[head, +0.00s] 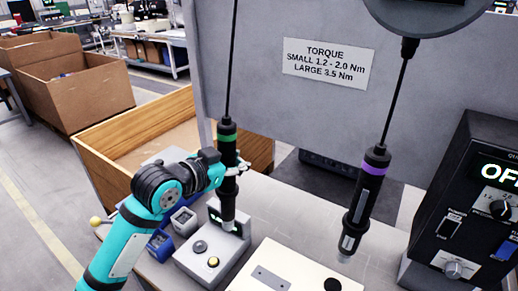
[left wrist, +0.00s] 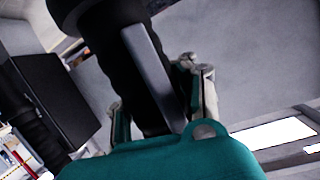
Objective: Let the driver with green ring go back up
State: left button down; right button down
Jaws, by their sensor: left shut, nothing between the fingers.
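The driver with the green ring (head: 227,146) hangs upright on a cable, low over the grey tester box at the bench's front. My left gripper (head: 236,168) is at the driver's body, just below the green ring. In the left wrist view the black driver body (left wrist: 118,62) passes close at the fingers, which partly hide it. The gripper is shut with nothing held; whether it touches the driver is unclear. My right gripper is out of view.
A second driver with a purple ring (head: 369,188) hangs at the right. The grey tester box (head: 203,262) and a cream block (head: 275,272) stand below. A wooden crate (head: 120,150) is left, a black control box (head: 470,205) right.

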pick_arm(q)
jog(key=w+d+r+m+g+h+p, duration=0.2)
jog(key=w+d+r, duration=0.1)
jog(key=d+r, duration=0.2)
jog(key=shift+w+r+m, duration=0.25)
jog(key=shift+w+m, duration=0.05)
dwell(0.4)
jog(key=c, duration=0.8)
grip_release()
jog(key=shift+f, duration=0.15)
jog(key=o, duration=0.8)
